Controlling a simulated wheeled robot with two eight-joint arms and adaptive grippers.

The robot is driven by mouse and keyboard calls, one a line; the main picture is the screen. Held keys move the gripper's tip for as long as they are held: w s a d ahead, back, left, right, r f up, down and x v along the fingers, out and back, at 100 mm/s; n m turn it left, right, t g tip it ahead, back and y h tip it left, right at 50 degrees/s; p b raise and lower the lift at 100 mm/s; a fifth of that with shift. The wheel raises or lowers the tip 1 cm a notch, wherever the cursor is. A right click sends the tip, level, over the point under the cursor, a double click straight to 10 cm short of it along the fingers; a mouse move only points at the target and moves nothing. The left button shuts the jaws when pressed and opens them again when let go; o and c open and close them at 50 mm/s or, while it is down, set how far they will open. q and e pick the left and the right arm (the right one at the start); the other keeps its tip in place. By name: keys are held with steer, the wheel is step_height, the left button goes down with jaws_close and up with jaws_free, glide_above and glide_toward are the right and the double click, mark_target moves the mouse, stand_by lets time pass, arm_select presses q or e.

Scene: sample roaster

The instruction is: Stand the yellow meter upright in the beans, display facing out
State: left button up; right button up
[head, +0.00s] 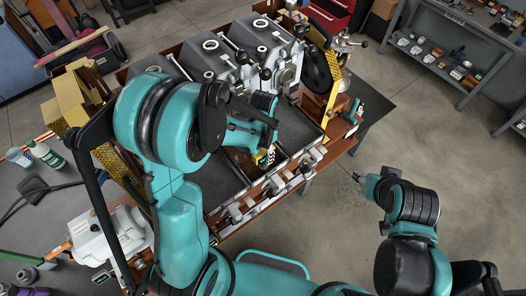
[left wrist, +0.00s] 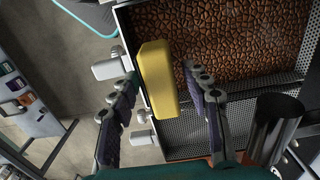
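The yellow meter shows in the left wrist view (left wrist: 158,80) as a plain yellow block. It overlaps the left edge of the bean tray (left wrist: 240,88) in that view. The brown beans (left wrist: 220,40) lie to its right. My left gripper (left wrist: 160,72) has one finger on each side of the meter. A narrow gap seems to show at the right finger, so a firm hold cannot be confirmed. The display is not visible. In the head view my left gripper (head: 266,155) is over the tray at the roaster's front, mostly hidden by my arm. My right gripper (head: 358,178) is away over the floor.
The grey roaster drums (head: 225,55) stand behind the tray. White knobs or handles (head: 262,197) line the front edge. A dark cylinder (left wrist: 277,125) is right of the fingers in the left wrist view.

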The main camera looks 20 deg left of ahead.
arm_select(q)
steer(key=shift+r, duration=0.1)
step_height(320, 180, up, 11)
steer(key=s+a+r+n+t+p, duration=0.1)
steer(key=s+a+r+n+t, duration=0.3)
steer(key=s+r+n+t, duration=0.3)
steer(key=shift+s+a+n, duration=0.3)
steer(key=shift+s+a, duration=0.05)
steer(key=shift+s, duration=1.3)
steer(key=shift+f, duration=0.1)
